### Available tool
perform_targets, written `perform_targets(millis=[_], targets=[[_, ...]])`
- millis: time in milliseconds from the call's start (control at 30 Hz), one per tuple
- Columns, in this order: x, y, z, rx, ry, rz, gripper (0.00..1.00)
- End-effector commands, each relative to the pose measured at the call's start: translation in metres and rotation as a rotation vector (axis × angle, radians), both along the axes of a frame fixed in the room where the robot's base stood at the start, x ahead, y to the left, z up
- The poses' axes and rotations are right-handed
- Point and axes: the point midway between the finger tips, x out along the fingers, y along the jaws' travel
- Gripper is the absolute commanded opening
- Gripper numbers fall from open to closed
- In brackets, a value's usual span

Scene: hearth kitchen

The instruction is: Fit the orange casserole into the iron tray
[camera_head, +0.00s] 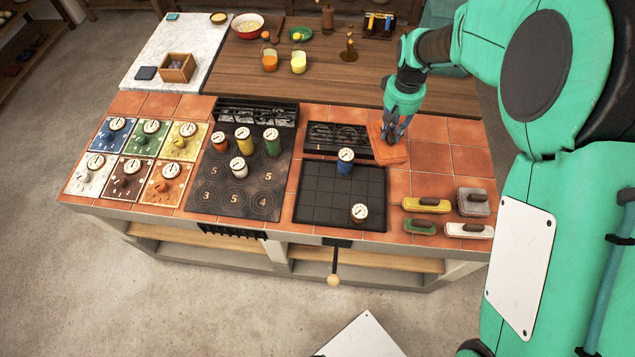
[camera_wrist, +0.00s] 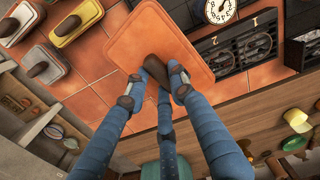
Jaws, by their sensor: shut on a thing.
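The orange casserole (camera_head: 388,148) is a flat rounded rectangular block with a brown handle. It is at the right end of the numbered black rack, over the terracotta tiles. My gripper (camera_head: 397,132) is above it, shut on the handle; the wrist view shows the fingers (camera_wrist: 155,82) on both sides of the brown handle and the orange top (camera_wrist: 165,40) beyond. How high its base is above the tiles I cannot tell. The iron tray (camera_head: 325,198) is a black gridded square to the front left of the casserole.
The numbered black rack (camera_head: 322,140) lies behind the tray. Yellow (camera_head: 427,205), grey (camera_head: 473,202), green (camera_head: 420,226) and white (camera_head: 469,231) casseroles stand to the tray's right. A stove plate (camera_head: 215,185) with several canisters is to its left. Much of the tray's grid is free.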

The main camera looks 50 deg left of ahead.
Motion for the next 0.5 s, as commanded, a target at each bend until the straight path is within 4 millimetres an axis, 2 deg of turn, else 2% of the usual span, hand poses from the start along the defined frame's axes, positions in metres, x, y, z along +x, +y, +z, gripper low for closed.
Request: perform_targets(millis=[500], targets=[[-0.051,0.031,0.016,0.002,-0.002,0.686,0.0]])
